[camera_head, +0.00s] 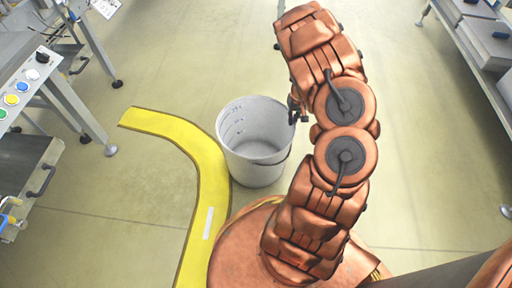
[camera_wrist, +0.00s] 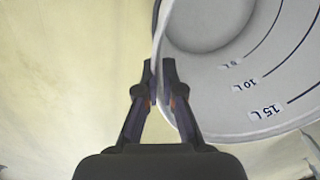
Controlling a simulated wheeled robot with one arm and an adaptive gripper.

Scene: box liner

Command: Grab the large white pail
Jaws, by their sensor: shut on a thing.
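The large white pail (camera_head: 258,165) stands upright on the floor in the head view, just left of my copper arm. It looks empty, with volume marks on its inner wall. My gripper (camera_head: 296,110) is at the pail's right rim, partly hidden by my arm. In the wrist view, the pail (camera_wrist: 262,80) fills the right side, with its marks and round bottom visible. My gripper (camera_wrist: 159,82) is shut on the rim there, with one finger on each side of the wall.
A curved yellow floor strip (camera_head: 185,135) runs left of the pail. A machine with coloured buttons (camera_head: 22,87) stands at the left edge. A grey bench or conveyor (camera_head: 480,55) is at the upper right. The floor beyond the pail is clear.

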